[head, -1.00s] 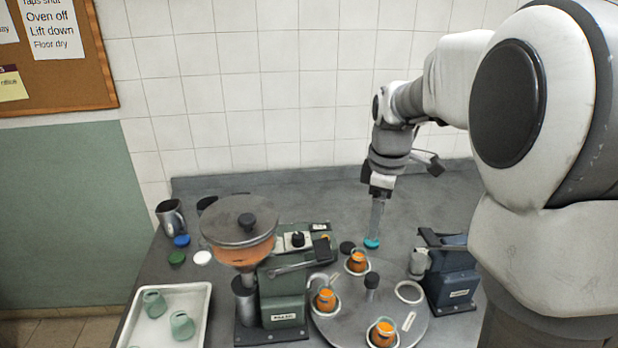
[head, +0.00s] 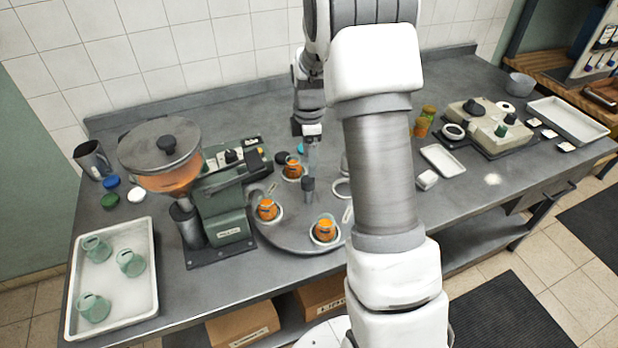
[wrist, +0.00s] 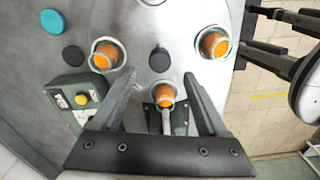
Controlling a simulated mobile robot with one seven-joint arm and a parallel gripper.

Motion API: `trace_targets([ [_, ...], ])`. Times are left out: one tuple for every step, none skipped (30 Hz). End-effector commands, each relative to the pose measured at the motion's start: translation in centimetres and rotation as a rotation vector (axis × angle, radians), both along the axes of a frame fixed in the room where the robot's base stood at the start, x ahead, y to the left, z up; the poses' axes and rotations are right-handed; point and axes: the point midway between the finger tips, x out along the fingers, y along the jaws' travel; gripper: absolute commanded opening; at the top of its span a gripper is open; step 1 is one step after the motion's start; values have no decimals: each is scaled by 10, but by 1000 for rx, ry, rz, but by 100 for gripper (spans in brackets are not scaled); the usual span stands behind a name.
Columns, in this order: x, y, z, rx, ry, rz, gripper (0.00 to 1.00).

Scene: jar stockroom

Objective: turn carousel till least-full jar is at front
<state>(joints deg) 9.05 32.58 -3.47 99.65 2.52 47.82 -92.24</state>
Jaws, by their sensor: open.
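The grey round carousel (head: 280,238) stands on the bench with three glass jars of orange contents in ring seats. One jar (head: 293,168) is at the back, one jar (head: 267,208) at the left, one jar (head: 325,230) at the front. The right seat, an empty ring (head: 343,188), holds no jar. I cannot tell which jar is least full. A dark knob (head: 308,185) rises from the carousel's middle; it also shows in the wrist view (wrist: 159,59). My gripper (wrist: 160,82) is open and points down over the carousel, its fingers apart on either side of the knob's line, not visibly touching it.
A green grinder-like machine (head: 222,212) with an orange-filled hopper stands close left of the carousel. A white tray (head: 152,290) with green jars is further left. My arm hides the bench right of the carousel. A teal lid (wrist: 52,20) lies beside the carousel.

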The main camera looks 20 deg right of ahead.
Motion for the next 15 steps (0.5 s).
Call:
trace_targets([
  [-1,1,-12,1,6,1,76],
  [-2,1,-19,1,7,1,76],
  [-1,1,-27,0,6,1,76],
  [-1,1,-33,0,6,1,76],
  [-1,1,-38,0,5,0,76],
  [-1,1,-45,0,5,0,76],
  [-1,1,-50,0,5,0,76],
  [-1,0,-55,0,3,0,76],
  [-1,0,-60,1,3,0,76],
  [-1,0,-63,1,3,0,76],
  [0,0,-66,-1,2,0,76],
  [0,0,-69,-1,2,0,76],
  [0,0,-71,-1,2,0,76],
  [0,0,-73,-1,2,0,76],
  [0,0,-75,-1,1,0,76],
])
